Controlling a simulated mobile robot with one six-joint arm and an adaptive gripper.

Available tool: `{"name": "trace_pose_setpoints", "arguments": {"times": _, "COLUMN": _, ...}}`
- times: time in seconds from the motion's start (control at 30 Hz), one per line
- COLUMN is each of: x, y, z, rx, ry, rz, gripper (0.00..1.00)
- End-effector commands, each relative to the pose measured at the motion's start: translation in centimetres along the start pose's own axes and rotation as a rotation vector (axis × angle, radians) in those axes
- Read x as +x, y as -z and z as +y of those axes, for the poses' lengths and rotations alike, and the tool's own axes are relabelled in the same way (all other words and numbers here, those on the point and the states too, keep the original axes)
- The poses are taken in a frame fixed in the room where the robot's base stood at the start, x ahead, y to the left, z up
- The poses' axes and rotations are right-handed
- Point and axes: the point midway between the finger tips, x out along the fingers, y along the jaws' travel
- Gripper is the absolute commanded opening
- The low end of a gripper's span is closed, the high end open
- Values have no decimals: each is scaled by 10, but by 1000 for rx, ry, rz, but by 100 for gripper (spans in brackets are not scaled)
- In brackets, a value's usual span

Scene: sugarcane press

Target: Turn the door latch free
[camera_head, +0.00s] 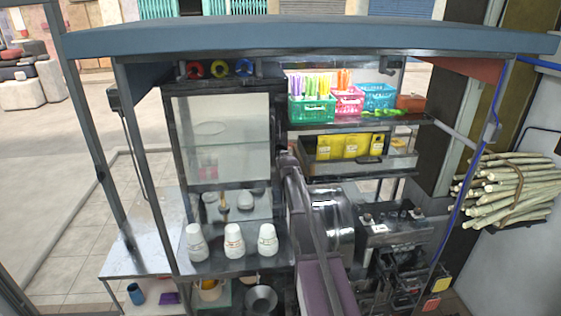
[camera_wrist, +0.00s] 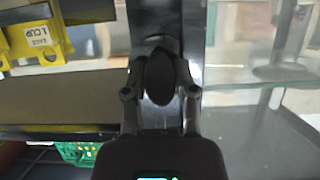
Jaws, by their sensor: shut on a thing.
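The door latch (camera_wrist: 159,76) is a dark oval knob on the dark upright post (camera_wrist: 165,22) in the wrist view. My gripper (camera_wrist: 160,92) has one finger on each side of the knob and is shut on it. The knob's long side runs roughly up and down in that view. In the head view the glass-fronted cabinet (camera_head: 222,135) stands left of my arm. My gripper reaches its right-hand frame there, and my arm hides the latch.
Right of the cabinet are a drawer with yellow packets (camera_head: 350,147) and a shelf with a green basket (camera_head: 311,110) and a pink basket (camera_head: 347,103). Several white cup stacks (camera_head: 234,240) stand on the counter. Sugarcane (camera_head: 510,190) lies at the right.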

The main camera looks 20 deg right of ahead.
Motion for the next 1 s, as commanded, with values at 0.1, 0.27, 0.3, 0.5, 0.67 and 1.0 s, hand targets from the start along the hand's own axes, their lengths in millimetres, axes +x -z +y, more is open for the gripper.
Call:
{"name": "trace_pose_setpoints", "arguments": {"times": 0.1, "x": 0, "y": -2, "z": 0, "rx": 1, "ry": 1, "rz": -6, "gripper": 0}}
{"name": "trace_pose_setpoints", "arguments": {"times": 0.27, "x": 0, "y": -2, "z": 0, "rx": 1, "ry": 1, "rz": -6, "gripper": 0}}
{"name": "trace_pose_setpoints", "arguments": {"times": 0.3, "x": 0, "y": -2, "z": 0, "rx": 1, "ry": 1, "rz": -6, "gripper": 39}}
{"name": "trace_pose_setpoints", "arguments": {"times": 0.5, "x": 0, "y": -1, "z": 0, "rx": 1, "ry": 0, "rz": -3, "gripper": 71}}
{"name": "trace_pose_setpoints", "arguments": {"times": 0.67, "x": 0, "y": 0, "z": 0, "rx": 0, "ry": 0, "rz": -2, "gripper": 71}}
{"name": "trace_pose_setpoints", "arguments": {"times": 1.0, "x": 0, "y": 0, "z": 0, "rx": 0, "ry": -1, "rz": -1, "gripper": 71}}
